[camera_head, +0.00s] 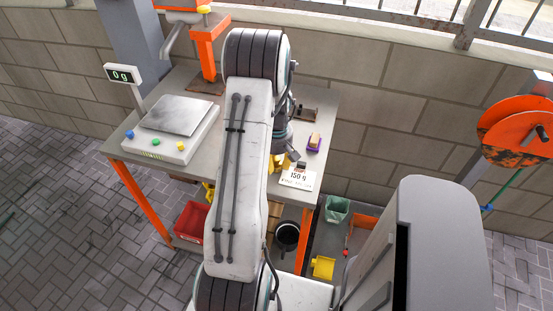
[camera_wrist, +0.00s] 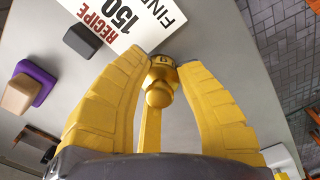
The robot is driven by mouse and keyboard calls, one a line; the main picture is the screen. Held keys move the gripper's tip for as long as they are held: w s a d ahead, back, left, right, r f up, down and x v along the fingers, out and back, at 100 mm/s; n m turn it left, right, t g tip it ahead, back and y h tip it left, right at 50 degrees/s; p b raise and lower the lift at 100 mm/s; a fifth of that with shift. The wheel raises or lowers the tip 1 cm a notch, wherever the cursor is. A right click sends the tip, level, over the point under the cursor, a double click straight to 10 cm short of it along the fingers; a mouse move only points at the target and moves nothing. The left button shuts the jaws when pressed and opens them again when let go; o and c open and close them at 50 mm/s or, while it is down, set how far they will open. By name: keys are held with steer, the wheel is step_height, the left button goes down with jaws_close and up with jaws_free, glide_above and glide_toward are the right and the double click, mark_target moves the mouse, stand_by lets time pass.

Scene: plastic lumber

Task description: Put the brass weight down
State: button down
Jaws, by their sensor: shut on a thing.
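The brass weight (camera_wrist: 158,88), with a round knob, is between the fingertips of my gripper (camera_wrist: 160,72) in the wrist view. The yellow fingers are shut on it from both sides. It is over or on the grey tabletop beside the recipe card (camera_wrist: 118,18); I cannot tell if it touches. In the head view my gripper (camera_head: 279,161) is mostly hidden behind my arm, left of the card (camera_head: 299,177) marked 150 g, and I cannot make out the weight there. The scale (camera_head: 175,116) stands at the table's left with an empty plate; its display (camera_head: 122,75) reads 0 g.
A purple block with a tan top (camera_head: 314,142) and a dark block (camera_wrist: 82,40) lie near the card. An orange stand (camera_head: 208,55) is at the back. A red bin (camera_head: 191,222) and a green bin (camera_head: 337,209) are below table height. My arm hides the table's middle.

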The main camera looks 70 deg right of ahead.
steer(key=shift+f, duration=0.2)
steer(key=c, duration=1)
jaws_free()
steer(key=shift+o, duration=0.2)
